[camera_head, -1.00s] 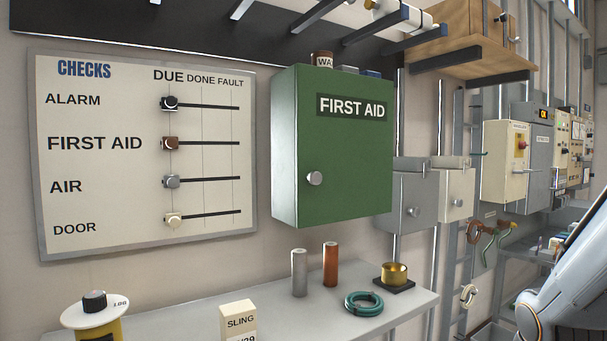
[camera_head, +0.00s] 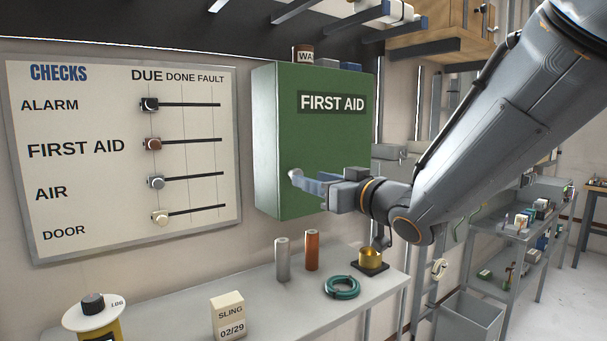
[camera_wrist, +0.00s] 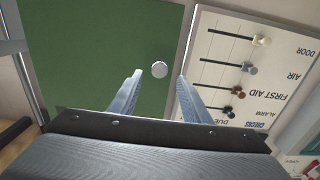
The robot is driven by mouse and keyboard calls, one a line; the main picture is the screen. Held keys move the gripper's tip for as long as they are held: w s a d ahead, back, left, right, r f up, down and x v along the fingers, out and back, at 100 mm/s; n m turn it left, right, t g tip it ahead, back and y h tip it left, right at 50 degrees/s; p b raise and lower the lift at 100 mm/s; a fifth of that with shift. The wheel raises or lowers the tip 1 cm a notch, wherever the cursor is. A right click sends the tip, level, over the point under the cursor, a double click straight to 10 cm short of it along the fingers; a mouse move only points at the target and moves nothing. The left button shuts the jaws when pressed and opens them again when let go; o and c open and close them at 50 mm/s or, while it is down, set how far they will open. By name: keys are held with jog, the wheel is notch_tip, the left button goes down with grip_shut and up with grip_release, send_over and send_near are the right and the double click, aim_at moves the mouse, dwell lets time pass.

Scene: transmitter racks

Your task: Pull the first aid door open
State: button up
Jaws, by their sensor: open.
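The green first aid cabinet (camera_head: 335,135) hangs on the wall with its door shut. Its round pale knob (camera_head: 294,175) is at the door's left side, and my fingertips partly overlap it in the head view. My gripper (camera_head: 298,182) reaches in from the right at knob height. In the wrist view the gripper (camera_wrist: 158,82) is open, with the knob (camera_wrist: 159,69) between the lines of its two fingers and slightly beyond their tips. The green door (camera_wrist: 100,50) fills the left of that view. I cannot tell whether the fingers touch the knob.
The checks board (camera_head: 120,150) with several slider knobs hangs left of the cabinet. Below, a grey shelf (camera_head: 255,300) holds a grey cylinder (camera_head: 283,259), an orange cylinder (camera_head: 312,250), a teal ring (camera_head: 342,287) and a brass piece (camera_head: 370,259). Small items stand on the cabinet top.

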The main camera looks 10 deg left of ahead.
jog(key=shift+p+x, duration=0.55)
jog(key=shift+x, duration=1.75)
grip_shut()
